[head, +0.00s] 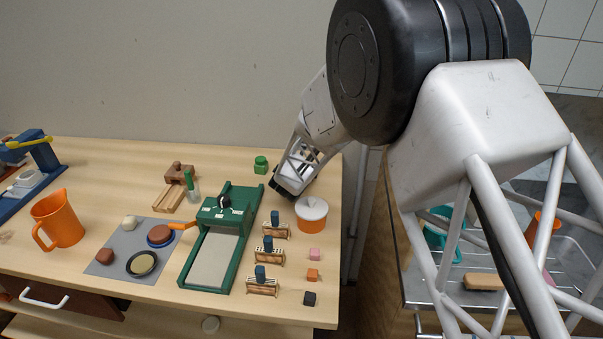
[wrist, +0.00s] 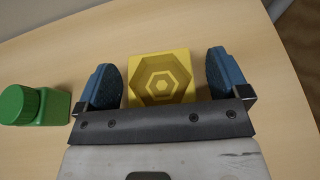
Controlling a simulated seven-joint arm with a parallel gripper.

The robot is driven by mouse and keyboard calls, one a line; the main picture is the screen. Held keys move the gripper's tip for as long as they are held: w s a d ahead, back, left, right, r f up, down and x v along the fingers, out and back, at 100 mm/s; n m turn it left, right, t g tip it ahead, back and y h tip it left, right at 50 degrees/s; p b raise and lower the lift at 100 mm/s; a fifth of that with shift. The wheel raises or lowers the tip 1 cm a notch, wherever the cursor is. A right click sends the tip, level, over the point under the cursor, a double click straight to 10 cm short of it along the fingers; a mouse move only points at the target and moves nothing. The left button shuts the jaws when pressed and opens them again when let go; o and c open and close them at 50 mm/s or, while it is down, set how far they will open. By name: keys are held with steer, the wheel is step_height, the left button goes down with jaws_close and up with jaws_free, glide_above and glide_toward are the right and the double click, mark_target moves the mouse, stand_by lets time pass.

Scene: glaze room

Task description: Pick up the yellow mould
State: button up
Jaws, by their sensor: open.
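The yellow mould (wrist: 160,77) is a square block with nested hexagons sunk in its top. In the wrist view it lies on the wooden table between the two blue fingertips of my gripper (wrist: 164,82). The fingers are open, one on each side of the mould, with a small gap at each side. In the head view my gripper (head: 283,186) is low at the back right of the table, and the mould is hidden there.
An orange tub with a white lid (head: 311,213) is close in front on the right. A green slab device (head: 212,258) lies to the left. The table's right edge is near.

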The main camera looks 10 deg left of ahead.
stand_by(0.3)
steer(key=c, duration=1)
steer(key=shift+r, duration=0.1)
steer(key=shift+r, duration=4.95)
